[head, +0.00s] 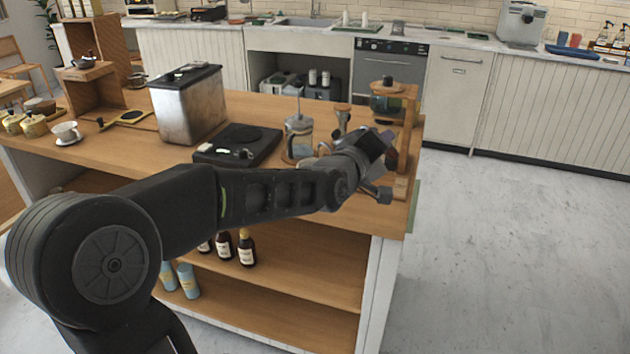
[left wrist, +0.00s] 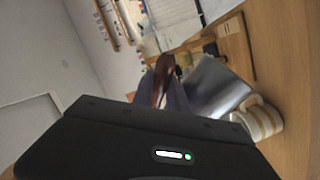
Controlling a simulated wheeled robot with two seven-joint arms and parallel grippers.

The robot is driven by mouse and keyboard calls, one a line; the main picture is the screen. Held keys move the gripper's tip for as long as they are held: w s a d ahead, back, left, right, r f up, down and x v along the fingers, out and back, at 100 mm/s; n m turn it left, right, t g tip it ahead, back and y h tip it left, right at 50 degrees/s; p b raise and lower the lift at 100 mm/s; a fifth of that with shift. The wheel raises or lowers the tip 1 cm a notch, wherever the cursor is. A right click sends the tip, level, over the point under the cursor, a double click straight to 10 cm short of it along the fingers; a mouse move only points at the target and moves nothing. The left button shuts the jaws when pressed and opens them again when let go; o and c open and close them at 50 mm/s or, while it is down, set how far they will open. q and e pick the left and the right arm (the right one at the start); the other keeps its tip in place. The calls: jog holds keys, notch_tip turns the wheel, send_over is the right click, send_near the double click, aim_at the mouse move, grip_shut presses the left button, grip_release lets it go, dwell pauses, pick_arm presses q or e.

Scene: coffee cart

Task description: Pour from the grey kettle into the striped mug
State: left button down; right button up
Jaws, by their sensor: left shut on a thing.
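My left gripper (head: 372,142) reaches over the right end of the wooden cart in the head view. In the left wrist view, my left gripper (left wrist: 165,88) is shut on a brown handle. The grey kettle (left wrist: 214,88), with a smooth metallic side, is just beyond it. The striped mug (left wrist: 262,118), cream and yellow, is beside the kettle at lower right, partly hidden by my gripper body. I cannot tell whether kettle and mug touch. In the head view my arm and gripper hide the kettle and mug. My right gripper is not in view.
The cart top (head: 110,150) holds a black scale or hot plate (head: 237,146), a glass French press (head: 299,138), a metal bin (head: 188,105) and a wooden dripper stand (head: 408,110). A white cup (head: 66,132) is far left. Clear floor lies right of the cart.

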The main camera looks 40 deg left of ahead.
pick_arm(q)
jog(key=shift+d+f+m+b, duration=0.2)
jog(key=shift+f+m+b, duration=0.05)
jog(key=shift+f+b, duration=0.25)
jog(key=shift+d+f+m+b, duration=0.2)
jog(key=shift+f+m+b, duration=0.05)
jog(key=shift+f+b, duration=0.2)
jog(key=shift+a+r, duration=0.1)
jog(key=shift+r, duration=0.1)
jog(key=shift+r, duration=0.3)
jog(key=shift+a+r+n+b, duration=0.1)
jog(key=shift+n+b, duration=0.2)
dwell(0.3)
jog(key=shift+a+r, duration=0.15)
jog(key=shift+r, duration=0.15)
dwell(0.5)
jog(key=shift+a+r+n+b, duration=0.15)
jog(key=shift+r+n+b, duration=0.2)
jog(key=shift+n+b, duration=0.1)
